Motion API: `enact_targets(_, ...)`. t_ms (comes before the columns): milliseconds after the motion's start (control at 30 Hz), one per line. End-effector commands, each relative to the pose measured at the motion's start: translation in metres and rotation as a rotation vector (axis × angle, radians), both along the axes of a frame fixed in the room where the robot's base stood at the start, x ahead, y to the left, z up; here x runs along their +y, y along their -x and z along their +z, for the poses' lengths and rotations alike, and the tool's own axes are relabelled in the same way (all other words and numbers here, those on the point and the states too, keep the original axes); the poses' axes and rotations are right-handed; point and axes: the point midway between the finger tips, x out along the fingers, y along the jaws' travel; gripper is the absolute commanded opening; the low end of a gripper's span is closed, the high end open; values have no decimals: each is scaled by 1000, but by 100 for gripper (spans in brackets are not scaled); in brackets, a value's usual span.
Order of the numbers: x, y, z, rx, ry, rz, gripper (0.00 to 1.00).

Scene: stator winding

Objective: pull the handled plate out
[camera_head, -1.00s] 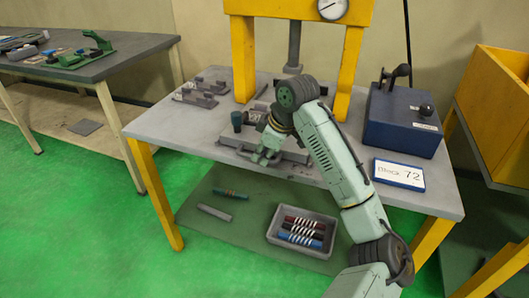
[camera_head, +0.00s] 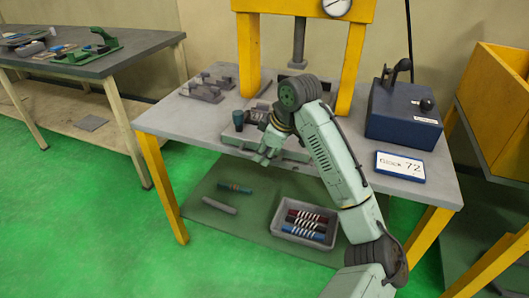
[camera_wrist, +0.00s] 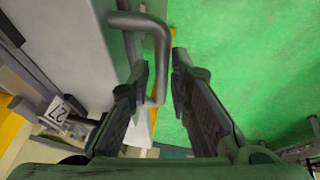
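The handled plate (camera_wrist: 75,40) is a pale grey slab at the left of the wrist view. Its grey bent-bar handle (camera_wrist: 158,50) sticks out to the right, past the table edge. My gripper (camera_wrist: 160,80) is open, with its two dark fingers on either side of the handle's outer bar. The bar lies nearer the left finger; I cannot tell whether they touch. In the head view my gripper (camera_head: 265,158) is at the table's front edge, and my arm and gripper hide much of the plate and its handle.
The yellow press (camera_head: 247,55) stands behind on the grey table (camera_head: 190,118). A dark blue box with a lever (camera_head: 400,115) and a "Block 72" sign (camera_head: 400,166) are at the right. A grey bin (camera_head: 281,231) with several coils sits below. Green floor in front is clear.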

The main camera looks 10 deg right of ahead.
Motion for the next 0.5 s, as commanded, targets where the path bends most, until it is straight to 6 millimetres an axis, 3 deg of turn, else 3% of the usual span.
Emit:
enact_targets(167,0,0,0,0,0,0,31)
enact_targets(500,-1,1,3,-1,0,0,31)
